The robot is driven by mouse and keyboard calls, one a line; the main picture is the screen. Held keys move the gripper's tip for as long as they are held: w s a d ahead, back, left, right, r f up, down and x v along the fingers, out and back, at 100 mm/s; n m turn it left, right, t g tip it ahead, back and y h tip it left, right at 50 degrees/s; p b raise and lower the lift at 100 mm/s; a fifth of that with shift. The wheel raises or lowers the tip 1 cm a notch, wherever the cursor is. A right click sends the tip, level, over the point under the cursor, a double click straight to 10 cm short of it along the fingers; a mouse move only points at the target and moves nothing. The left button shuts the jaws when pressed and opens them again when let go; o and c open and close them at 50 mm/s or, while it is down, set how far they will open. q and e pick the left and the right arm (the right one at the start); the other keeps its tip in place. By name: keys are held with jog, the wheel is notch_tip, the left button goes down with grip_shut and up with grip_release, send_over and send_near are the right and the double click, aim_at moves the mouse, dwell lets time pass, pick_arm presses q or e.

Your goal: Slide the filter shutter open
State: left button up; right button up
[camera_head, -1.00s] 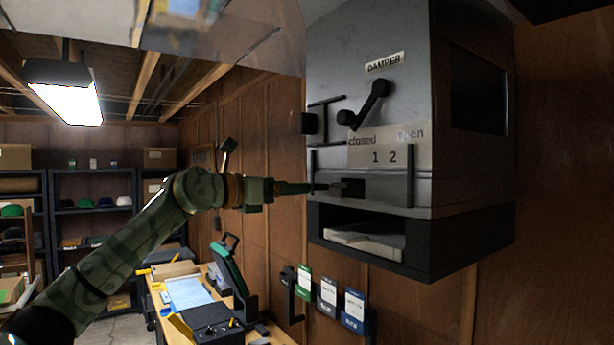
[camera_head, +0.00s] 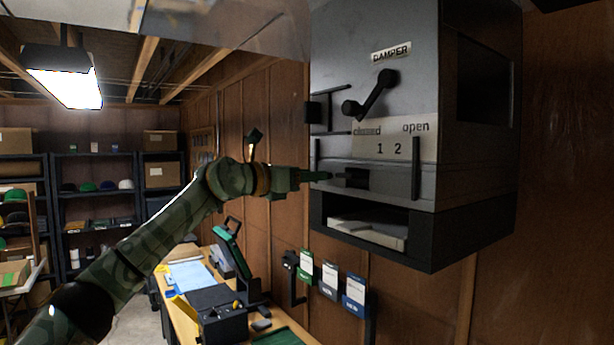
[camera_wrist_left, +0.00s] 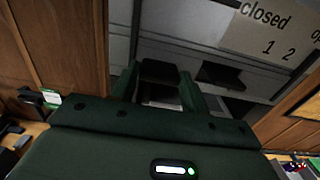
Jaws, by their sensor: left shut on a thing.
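The grey damper housing (camera_head: 375,95) hangs on the wood wall, with "closed", "open", 1 and 2 on its label plate (camera_head: 405,148). The shutter strip (camera_head: 392,181) runs below the plate. My left gripper (camera_head: 322,176) is at the strip's left part, below the "closed" side. In the left wrist view its fingers (camera_wrist_left: 160,92) are shut on a black block, the shutter handle (camera_wrist_left: 160,72). A dark rectangular patch (camera_head: 355,178) lies just right of the fingers; I cannot tell whether it is an opening. My right gripper is not in view.
An upright dark post (camera_head: 416,168) stands at the strip's right part. Below is an open slot with a pale filter (camera_head: 365,232). A dark crank (camera_head: 370,95) sits above the label. Tags (camera_head: 330,280) hang below, over a workbench (camera_head: 185,315).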

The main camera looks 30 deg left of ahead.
pick_arm(q)
notch_tip(320, 180, up, 5)
jog(key=p, duration=0.4)
jog(key=shift+r, duration=0.2)
jog(key=o, duration=1.4)
jog(key=shift+w, duration=0.15)
jog(key=b+v, duration=0.6)
jog(key=v, duration=1)
jog(key=shift+a+f, duration=0.1)
